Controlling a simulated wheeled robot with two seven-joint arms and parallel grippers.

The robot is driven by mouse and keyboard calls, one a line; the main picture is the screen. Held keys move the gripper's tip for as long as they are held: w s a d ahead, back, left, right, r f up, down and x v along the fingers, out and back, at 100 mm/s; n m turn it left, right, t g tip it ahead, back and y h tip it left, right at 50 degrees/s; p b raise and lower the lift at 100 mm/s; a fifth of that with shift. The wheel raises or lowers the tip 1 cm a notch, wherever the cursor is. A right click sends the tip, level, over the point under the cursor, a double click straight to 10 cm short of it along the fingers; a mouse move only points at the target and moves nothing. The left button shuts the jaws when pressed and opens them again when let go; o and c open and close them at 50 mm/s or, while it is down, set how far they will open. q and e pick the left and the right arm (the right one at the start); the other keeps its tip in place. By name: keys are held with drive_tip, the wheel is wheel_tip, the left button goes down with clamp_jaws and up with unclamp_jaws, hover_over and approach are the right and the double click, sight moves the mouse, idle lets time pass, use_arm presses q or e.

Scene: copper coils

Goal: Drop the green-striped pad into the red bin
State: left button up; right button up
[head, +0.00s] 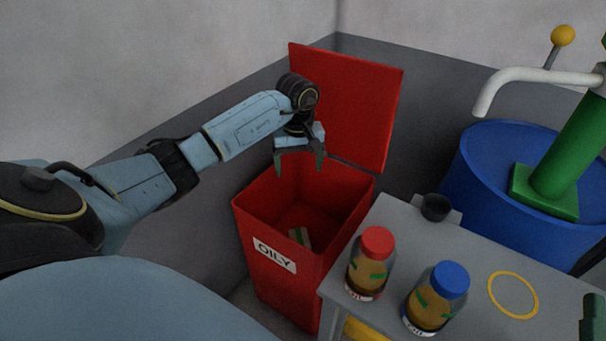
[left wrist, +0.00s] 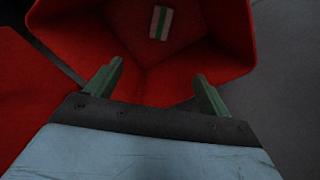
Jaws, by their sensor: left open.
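The red bin (head: 285,281), labelled "OILY", stands open with its lid up behind it. The bin also shows in the left wrist view (left wrist: 229,35). The green-striped pad (head: 302,237) is inside the bin, partly hidden by its front wall. In the left wrist view the pale pad with its green stripe (left wrist: 160,22) lies deep in the bin. My left gripper (head: 301,170) is above the bin opening. It is open and empty, with its green fingers (left wrist: 157,82) apart and clear of the pad. My right gripper cannot be made out for certain.
A grey table (head: 462,257) beside the bin holds a red-capped bottle (head: 370,265), a blue-capped bottle (head: 436,299), a small black cup (head: 435,207) and a yellow ring mark (head: 513,295). A blue drum (head: 487,168) with a green pump (head: 569,150) stands behind the table.

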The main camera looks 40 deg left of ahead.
use_arm(q)
wheel_tip(320, 180, up, 12)
drive_tip(key=p, duration=0.4)
drive_tip(key=shift+r, duration=0.2)
use_arm(e)
drive_tip(key=s+d+f+g+h, duration=0.2)
drive_tip(key=s+f+g, duration=0.1)
drive_tip(key=f+g, duration=0.3)
drive_tip(key=s+d+f+g+h, duration=0.2)
drive_tip(key=f+g, duration=0.4)
drive_tip(key=f, duration=0.4)
drive_tip(key=shift+s+d+f+m+g, duration=0.25)
drive_tip(key=shift+s+d+m+g, duration=0.05)
drive_tip(key=shift+s+d, duration=0.35)
